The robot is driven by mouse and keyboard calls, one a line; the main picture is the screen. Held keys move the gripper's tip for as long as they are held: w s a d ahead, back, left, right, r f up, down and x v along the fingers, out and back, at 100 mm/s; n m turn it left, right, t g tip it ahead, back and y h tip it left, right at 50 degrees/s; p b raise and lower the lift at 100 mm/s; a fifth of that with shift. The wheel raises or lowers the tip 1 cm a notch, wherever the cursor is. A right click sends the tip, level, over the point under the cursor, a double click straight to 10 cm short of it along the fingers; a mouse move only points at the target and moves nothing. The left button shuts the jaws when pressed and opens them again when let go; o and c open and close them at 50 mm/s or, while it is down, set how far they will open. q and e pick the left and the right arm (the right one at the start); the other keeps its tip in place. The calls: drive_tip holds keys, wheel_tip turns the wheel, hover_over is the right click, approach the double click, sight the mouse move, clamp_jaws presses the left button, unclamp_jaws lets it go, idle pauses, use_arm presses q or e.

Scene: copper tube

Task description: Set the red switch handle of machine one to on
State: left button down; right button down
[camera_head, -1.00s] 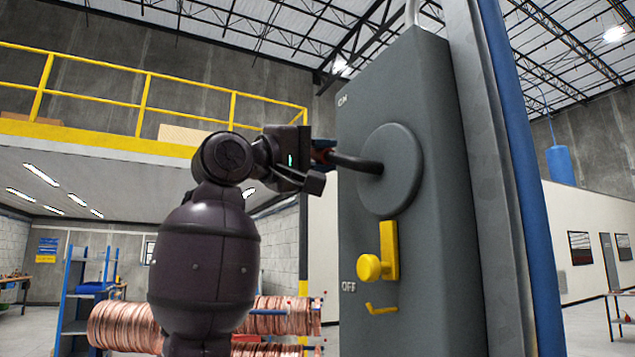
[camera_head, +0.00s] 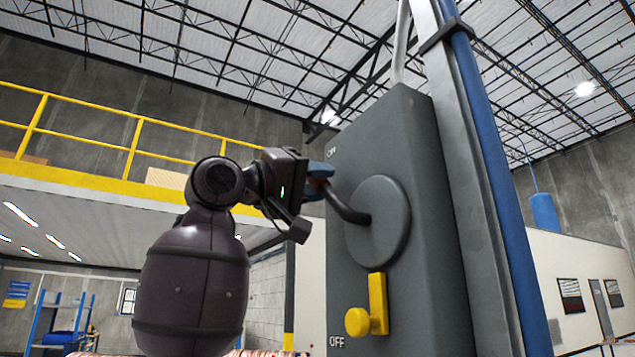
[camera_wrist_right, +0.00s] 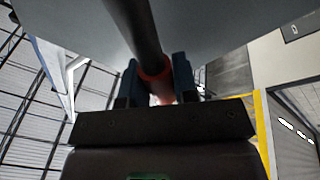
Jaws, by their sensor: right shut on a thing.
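The red switch handle shows in the head view as a dark bent lever (camera_head: 347,209) on a round grey disc (camera_head: 385,232). The disc is on the side of a tall grey switch box (camera_head: 430,170). The lever points up and left from the disc, toward the ON label (camera_head: 331,153); OFF is lower down. My right gripper (camera_head: 321,176) is shut on the lever's outer end. In the right wrist view, the blue fingers (camera_wrist_right: 155,82) stand on both sides of the handle's red part (camera_wrist_right: 155,71). Most of the red part is hidden. My left gripper is not in view.
A yellow knob and plate (camera_head: 370,311) sit on the box below the disc. A blue post (camera_head: 505,190) runs along the box's right side. A yellow-railed platform (camera_head: 100,185) is behind at the left. Space left of the box looks open.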

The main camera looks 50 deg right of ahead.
drive_tip(key=c, duration=0.9)
unclamp_jaws()
drive_tip(key=shift+s+r, duration=0.1)
drive_tip(key=shift+a, duration=0.15)
drive_tip(key=shift+w+a+f, duration=0.25)
drive_tip(key=shift+a, duration=0.05)
drive_tip(key=b+v, duration=0.1)
drive_tip(key=v, duration=0.8)
drive_tip(key=shift+a, duration=0.45)
